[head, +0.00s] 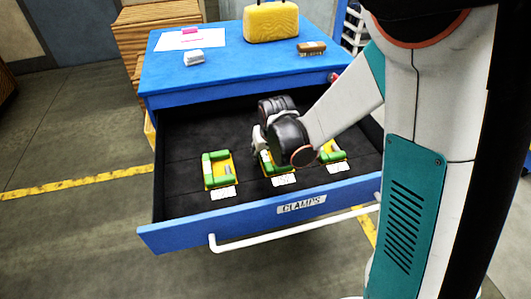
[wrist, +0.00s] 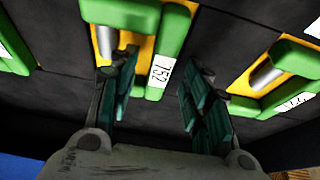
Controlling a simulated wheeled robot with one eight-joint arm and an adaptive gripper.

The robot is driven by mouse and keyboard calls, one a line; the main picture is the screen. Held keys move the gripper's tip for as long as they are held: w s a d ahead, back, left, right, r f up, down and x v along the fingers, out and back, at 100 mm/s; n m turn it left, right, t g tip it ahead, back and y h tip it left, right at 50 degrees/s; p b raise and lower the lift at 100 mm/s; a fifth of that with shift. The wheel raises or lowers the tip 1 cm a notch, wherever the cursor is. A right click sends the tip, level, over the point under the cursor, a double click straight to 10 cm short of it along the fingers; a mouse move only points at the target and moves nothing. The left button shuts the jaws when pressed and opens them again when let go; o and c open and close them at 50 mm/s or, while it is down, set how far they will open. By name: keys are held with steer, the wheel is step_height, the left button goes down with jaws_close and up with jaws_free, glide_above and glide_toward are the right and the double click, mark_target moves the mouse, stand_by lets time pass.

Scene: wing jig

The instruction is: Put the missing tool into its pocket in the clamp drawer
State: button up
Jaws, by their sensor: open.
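The clamp drawer (head: 185,200) is pulled open and labelled CLAMPS. It holds a row of green clamps on yellow pocket backings with white number labels. The left clamp (head: 208,170) and right clamp (head: 333,153) show beside my gripper (head: 270,150), which is low over the middle clamp (head: 265,160) and hides most of it. In the wrist view my gripper (wrist: 163,78) is open. Part of the middle clamp (wrist: 172,35) shows beyond and between its fingers; I cannot tell whether they touch it. Another clamp (wrist: 290,55) lies to the right there.
The blue cabinet top (head: 225,70) carries a yellow case (head: 271,22), a brown brush-like block (head: 311,48), a small white block (head: 193,58) and a paper with a pink item (head: 190,31). The drawer's left and back floor is bare. A white handle (head: 290,228) spans the front.

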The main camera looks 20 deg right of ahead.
steer(key=v, duration=1.2)
steer(key=s+d+r+t, duration=0.1)
steer(key=s+r, duration=0.2)
steer(key=s, duration=0.6)
steer(key=s+d+r+t, duration=0.1)
steer(key=s+d+r, duration=0.1)
steer(key=s, duration=0.6)
steer(key=shift+s+r+t, duration=0.4)
steer(key=shift+r, duration=0.4)
steer(key=shift+d, duration=0.1)
